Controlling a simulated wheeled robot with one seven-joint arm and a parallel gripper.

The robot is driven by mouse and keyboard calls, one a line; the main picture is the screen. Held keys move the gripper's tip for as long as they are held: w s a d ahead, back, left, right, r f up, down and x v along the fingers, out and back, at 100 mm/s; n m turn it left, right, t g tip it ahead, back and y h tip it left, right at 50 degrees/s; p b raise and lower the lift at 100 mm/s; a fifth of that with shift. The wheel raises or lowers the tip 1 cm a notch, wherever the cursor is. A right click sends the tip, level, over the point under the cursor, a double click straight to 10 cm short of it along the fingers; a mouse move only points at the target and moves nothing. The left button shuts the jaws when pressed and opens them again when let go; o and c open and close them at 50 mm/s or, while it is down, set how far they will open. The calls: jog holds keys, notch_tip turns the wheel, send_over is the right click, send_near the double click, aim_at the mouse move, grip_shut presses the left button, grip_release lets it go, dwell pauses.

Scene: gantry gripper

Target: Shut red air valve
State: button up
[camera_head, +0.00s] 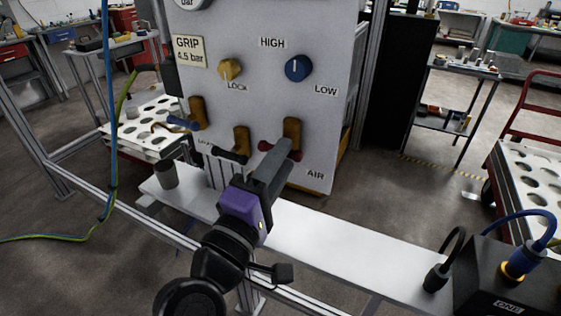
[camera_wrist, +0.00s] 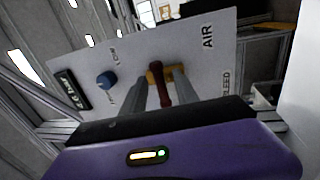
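The red air valve (camera_head: 292,148) is on the lower right of the grey panel, above the AIR label. It has a brass body and a dark red handle, partly hidden by my gripper in the head view. My gripper (camera_head: 280,150) reaches up to it from below, with its grey fingers at the handle. In the wrist view the red handle (camera_wrist: 161,92) lies between the two fingers, which stand apart on either side of it. Whether either finger touches the handle I cannot tell.
Two more brass valves, one with a blue handle (camera_head: 180,122) and one with a black handle (camera_head: 232,155), sit left of it. A yellow knob (camera_head: 229,69) and a blue knob (camera_head: 298,68) are above. A white shelf (camera_head: 340,240) runs below, with a dark cup (camera_head: 166,174).

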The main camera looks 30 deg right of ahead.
jog(key=v, duration=0.7)
jog(key=shift+s+a+b, duration=0.25)
jog(key=shift+a+b, duration=0.05)
jog(key=shift+b, duration=0.15)
jog(key=shift+f, duration=0.1)
